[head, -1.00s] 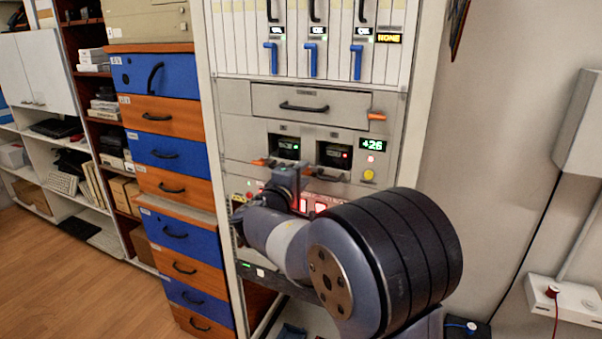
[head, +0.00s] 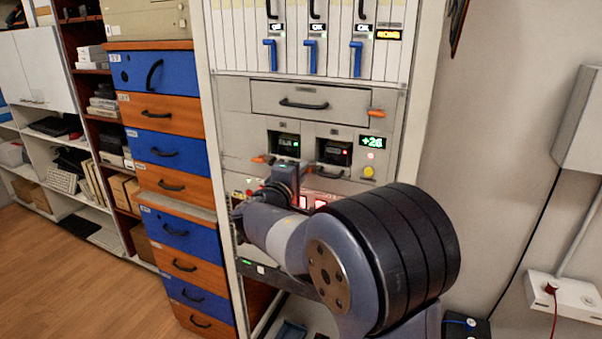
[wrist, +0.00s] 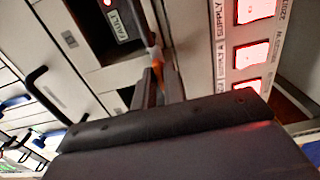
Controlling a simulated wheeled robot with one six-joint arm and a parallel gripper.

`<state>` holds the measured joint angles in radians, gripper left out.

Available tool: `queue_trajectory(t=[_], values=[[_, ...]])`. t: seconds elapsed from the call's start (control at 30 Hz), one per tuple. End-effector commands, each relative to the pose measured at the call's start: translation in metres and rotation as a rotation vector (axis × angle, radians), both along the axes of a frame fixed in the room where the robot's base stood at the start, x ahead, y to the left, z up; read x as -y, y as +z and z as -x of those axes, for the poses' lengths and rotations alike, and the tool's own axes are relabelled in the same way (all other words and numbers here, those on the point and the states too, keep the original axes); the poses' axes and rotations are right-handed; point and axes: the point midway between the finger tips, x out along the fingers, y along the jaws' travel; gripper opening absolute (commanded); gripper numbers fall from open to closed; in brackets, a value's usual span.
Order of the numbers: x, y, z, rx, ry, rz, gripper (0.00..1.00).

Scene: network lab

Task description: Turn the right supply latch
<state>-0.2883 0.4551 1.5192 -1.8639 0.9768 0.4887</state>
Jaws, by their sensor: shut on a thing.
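The right supply unit (head: 333,152) sits in the rack with a dark window and a red light. Its window shows a FAULT label (wrist: 122,22) in the wrist view. The orange latch (wrist: 155,55) shows between my fingers in the wrist view. My gripper (wrist: 158,78) is shut on it.
The left supply unit (head: 284,144) shows a green light, with its own orange latch (head: 262,159) at its lower left. A drawer (head: 310,103) is above. Lit red switches (wrist: 250,53) lie close beside my fingers. A black handle (wrist: 42,90) stands out nearby.

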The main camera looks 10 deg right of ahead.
Motion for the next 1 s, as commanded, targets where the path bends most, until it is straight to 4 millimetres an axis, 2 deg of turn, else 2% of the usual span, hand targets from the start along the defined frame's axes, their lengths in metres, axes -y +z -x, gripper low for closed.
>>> queue_trajectory(t=[0.37, 1.0], values=[[-0.0001, -0.0014, 0.0, -0.091, 0.001, 0.125, 0.0], [-0.0001, 0.0004, 0.0001, -0.443, 0.001, 0.607, 0.0]])
